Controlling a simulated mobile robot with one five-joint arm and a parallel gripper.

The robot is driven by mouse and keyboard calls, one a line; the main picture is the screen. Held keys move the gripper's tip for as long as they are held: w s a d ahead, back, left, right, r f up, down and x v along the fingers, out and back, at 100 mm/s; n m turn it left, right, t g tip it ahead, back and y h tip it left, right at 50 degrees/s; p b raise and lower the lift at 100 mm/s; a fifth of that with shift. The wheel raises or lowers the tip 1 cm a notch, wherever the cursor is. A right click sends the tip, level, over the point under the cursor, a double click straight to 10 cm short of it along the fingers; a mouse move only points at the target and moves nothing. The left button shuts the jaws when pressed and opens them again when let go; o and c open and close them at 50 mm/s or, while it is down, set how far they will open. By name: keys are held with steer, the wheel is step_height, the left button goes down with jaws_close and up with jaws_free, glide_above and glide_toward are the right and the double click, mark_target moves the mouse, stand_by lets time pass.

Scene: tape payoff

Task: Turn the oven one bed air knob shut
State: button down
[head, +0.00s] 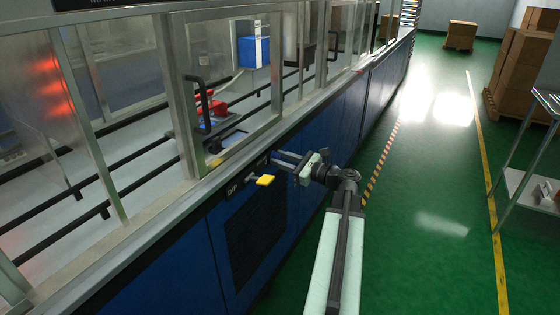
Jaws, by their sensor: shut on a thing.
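My gripper (285,159) reaches from the right to the blue front panel of the long machine, just below its metal ledge. Its jaws are shut on a small knob at the panel. The jaws mostly hide that knob, and I cannot make out its turn angle or any label on it.
The machine's metal ledge (140,225) runs above the panel, with framed glass windows and black handles (203,95) over it. A dark grille (255,240) is below. Green floor (425,180) is clear to the right; a metal table (530,190) and cartons (525,70) stand beyond.

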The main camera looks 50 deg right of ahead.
steer(key=n, duration=0.4)
steer(key=shift+d, duration=0.1)
steer(key=n+b, duration=0.1)
steer(key=n, duration=0.8)
steer(key=shift+d+n+t+y, duration=0.1)
steer(key=shift+n+t+y, duration=0.2)
steer(key=shift+y, duration=0.1)
steer(key=shift+n, duration=1.9)
steer(key=c, duration=1.1)
jaws_free()
steer(key=v, duration=0.7)
steer(key=shift+s+d, duration=0.1)
steer(key=shift+s, duration=0.3)
